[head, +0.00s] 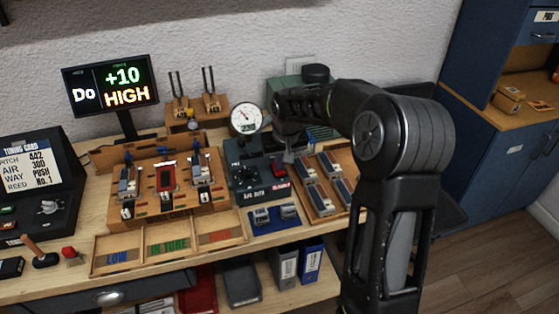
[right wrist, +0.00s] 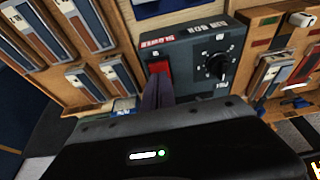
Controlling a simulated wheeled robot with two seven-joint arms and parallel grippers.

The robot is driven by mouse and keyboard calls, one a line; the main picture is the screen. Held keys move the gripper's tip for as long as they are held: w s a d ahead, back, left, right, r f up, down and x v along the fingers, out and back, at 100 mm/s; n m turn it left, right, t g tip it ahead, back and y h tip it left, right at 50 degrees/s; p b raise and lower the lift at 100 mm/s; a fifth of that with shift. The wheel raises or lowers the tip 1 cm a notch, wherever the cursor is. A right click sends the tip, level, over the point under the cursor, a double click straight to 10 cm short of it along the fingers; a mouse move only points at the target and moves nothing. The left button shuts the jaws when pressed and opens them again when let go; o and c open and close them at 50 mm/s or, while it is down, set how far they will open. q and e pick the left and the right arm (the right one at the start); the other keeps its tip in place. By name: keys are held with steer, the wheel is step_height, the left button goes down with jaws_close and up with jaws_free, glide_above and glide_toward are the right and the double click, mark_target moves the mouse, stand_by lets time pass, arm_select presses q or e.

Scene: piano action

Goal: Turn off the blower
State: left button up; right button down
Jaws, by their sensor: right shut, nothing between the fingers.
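The blower control is a dark grey box (head: 246,184) on the bench, left of my right gripper (head: 288,152). In the right wrist view the box (right wrist: 205,52) appears upside down, with a black knob (right wrist: 217,66) and a red switch (right wrist: 159,67) beside a red label. My right gripper (right wrist: 158,92) is shut and empty, its fingertips right at the red switch. I cannot tell if they touch it. The fingers hide part of the switch, so its position is unclear. My left gripper is not in view.
A pressure gauge (head: 246,118) stands behind the box. A wooden tray of reed blocks (head: 322,203) lies to its right, a test chest (head: 150,214) to its left. A blue mat (head: 263,227) is in front. A monitor (head: 110,86) reads "Do +10 HIGH".

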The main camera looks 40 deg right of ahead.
step_height(320, 180, up, 4)
steer(key=shift+p, duration=1.05)
arm_select(q)
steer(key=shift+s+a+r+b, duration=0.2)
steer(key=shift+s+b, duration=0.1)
steer(key=shift+b, duration=0.8)
arm_select(e)
steer(key=v, duration=0.9)
steer(key=shift+s+a+r, duration=0.2)
steer(key=shift+s+r, duration=0.1)
steer(key=shift+s, duration=0.05)
